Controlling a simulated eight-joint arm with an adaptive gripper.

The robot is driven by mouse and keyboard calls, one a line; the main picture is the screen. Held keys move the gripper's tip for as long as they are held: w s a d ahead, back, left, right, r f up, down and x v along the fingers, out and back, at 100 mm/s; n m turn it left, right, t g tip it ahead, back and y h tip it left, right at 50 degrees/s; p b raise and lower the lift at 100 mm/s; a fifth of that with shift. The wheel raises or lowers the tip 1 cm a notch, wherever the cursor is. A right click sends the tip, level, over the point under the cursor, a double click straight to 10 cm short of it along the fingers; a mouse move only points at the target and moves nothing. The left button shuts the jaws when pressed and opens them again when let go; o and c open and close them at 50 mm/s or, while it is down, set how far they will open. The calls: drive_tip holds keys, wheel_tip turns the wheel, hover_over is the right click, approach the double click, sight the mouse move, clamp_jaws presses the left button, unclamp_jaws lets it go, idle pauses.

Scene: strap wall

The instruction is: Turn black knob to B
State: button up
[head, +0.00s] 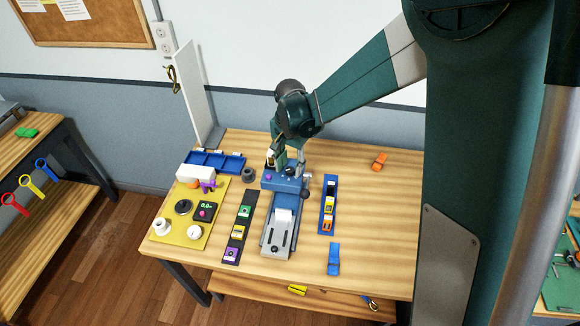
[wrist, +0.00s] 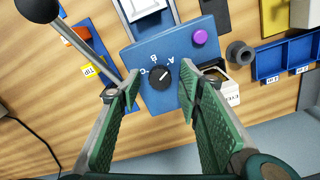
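The black knob (wrist: 161,74) sits on the sloped face of a blue box (wrist: 133,55), with letters A, B and C printed around it. Its pale mark seems to slant toward the A side, but it is small and I cannot be sure. My gripper (wrist: 160,77) is open, with one green-padded finger on each side of the knob and visible gaps; the height of the tips above the face is hard to tell. In the head view my gripper (head: 284,162) is over the back of the blue box (head: 286,184), and the knob cannot be made out there.
A purple button (wrist: 199,37) is on the same box. A lever with a black ball (wrist: 38,8) rises beside it. A grey ring (wrist: 239,53) and a blue tray (wrist: 270,62) stand close by. A yellow board (head: 185,237) lies left on the table.

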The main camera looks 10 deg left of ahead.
drive_tip(key=shift+f, duration=0.3)
drive_tip(key=c, duration=0.9)
